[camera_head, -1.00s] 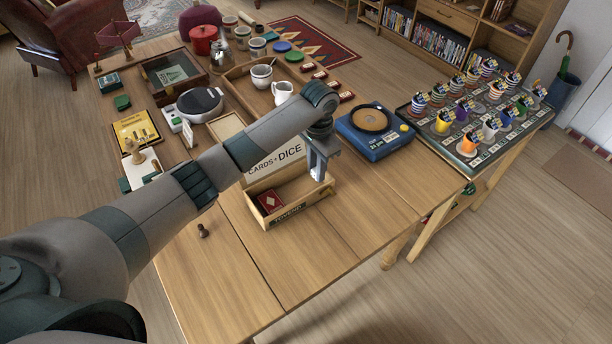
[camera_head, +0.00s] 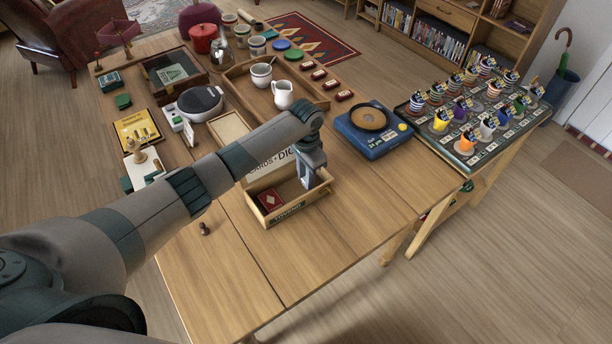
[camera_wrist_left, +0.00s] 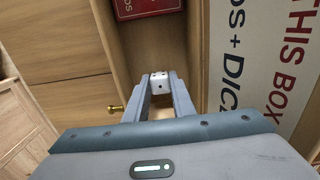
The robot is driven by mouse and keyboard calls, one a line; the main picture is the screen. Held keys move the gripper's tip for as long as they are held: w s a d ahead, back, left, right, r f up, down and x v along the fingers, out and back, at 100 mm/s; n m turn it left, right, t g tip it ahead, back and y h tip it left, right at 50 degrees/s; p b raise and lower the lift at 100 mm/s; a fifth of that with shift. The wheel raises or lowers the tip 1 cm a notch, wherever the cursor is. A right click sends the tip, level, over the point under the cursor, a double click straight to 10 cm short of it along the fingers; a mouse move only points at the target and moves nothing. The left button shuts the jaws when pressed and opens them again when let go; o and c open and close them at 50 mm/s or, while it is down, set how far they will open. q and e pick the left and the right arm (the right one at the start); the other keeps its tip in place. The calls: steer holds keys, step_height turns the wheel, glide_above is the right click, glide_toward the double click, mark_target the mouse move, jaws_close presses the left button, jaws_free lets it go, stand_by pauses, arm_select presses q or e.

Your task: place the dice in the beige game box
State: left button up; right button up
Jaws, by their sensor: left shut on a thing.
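The beige game box (camera_head: 291,214) sits on the wooden table, open at the top, with a red card deck (camera_head: 270,200) in its left part. My left gripper (camera_head: 306,182) points down at the right part of the box. In the left wrist view, the left gripper (camera_wrist_left: 160,92) is shut on a white die (camera_wrist_left: 160,82) with dark pips. The die is between the fingertips, over the box interior, with the red deck (camera_wrist_left: 146,8) beyond it. I cannot tell if the die touches the box floor. My right gripper is not in view.
A small brown pawn (camera_head: 204,229) stands on the table left of the box. A wooden tray (camera_head: 233,77) with a white cup and jug (camera_head: 283,94) lies behind.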

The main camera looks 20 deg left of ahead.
arm_select(q)
steer(key=shift+f, duration=0.2)
steer(key=shift+f, duration=0.1)
steer(key=o, duration=1)
steer(key=shift+r, duration=0.6)
steer(key=shift+r+b, duration=1)
steer(key=shift+r, duration=4.55)
